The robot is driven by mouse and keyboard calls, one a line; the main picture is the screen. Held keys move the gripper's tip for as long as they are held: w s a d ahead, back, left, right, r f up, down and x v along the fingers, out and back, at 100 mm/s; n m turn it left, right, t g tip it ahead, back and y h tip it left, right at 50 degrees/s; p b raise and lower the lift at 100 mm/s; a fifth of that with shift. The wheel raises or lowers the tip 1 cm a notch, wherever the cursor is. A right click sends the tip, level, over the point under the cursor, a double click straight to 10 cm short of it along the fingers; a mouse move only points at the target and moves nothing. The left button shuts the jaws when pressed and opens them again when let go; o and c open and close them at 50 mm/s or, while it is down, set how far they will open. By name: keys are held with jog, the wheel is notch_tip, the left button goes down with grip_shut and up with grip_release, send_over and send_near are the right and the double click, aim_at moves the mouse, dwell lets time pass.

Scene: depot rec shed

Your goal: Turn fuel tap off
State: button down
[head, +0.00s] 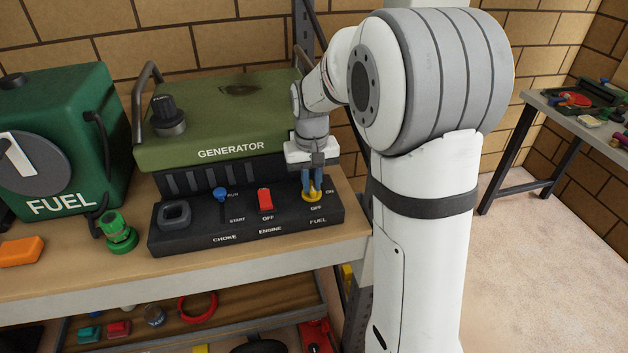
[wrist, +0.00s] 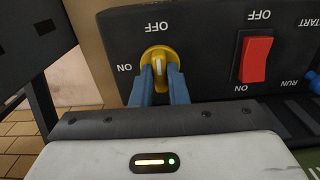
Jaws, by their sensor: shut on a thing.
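The fuel tap is a round yellow knob (head: 312,198) at the right end of the black control panel (head: 190,238), above the word FUEL. My gripper (head: 311,190) comes down over it, its blue fingers shut on the knob. In the wrist view, which is upside down, the fingers (wrist: 160,78) sit on either side of the yellow knob (wrist: 158,54). Its white-marked grip runs roughly up and down the picture, in line with the OFF label; ON is to the left. The fingers hide part of the knob.
The red engine switch (head: 265,199) and blue choke lever (head: 221,195) stand left of the tap. The green generator (head: 225,125) rises behind the panel. A green fuel can (head: 95,180) stands at left, with an orange block (head: 20,251) in front.

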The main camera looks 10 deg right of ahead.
aim_at(312, 186)
jog(key=shift+w+r, duration=0.2)
jog(key=c, duration=1.4)
grip_release()
jog(key=shift+s+f, duration=0.1)
jog(key=shift+f, duration=0.05)
jog(key=shift+c, duration=0.2)
notch_tip(312, 186, up, 8)
jog(key=shift+f, duration=0.1)
jog(key=shift+s, duration=0.1)
jog(key=s+f+t, duration=0.3)
jog(key=s, duration=1.8)
jog(key=shift+s+d, duration=0.25)
jog(key=shift+s, duration=0.15)
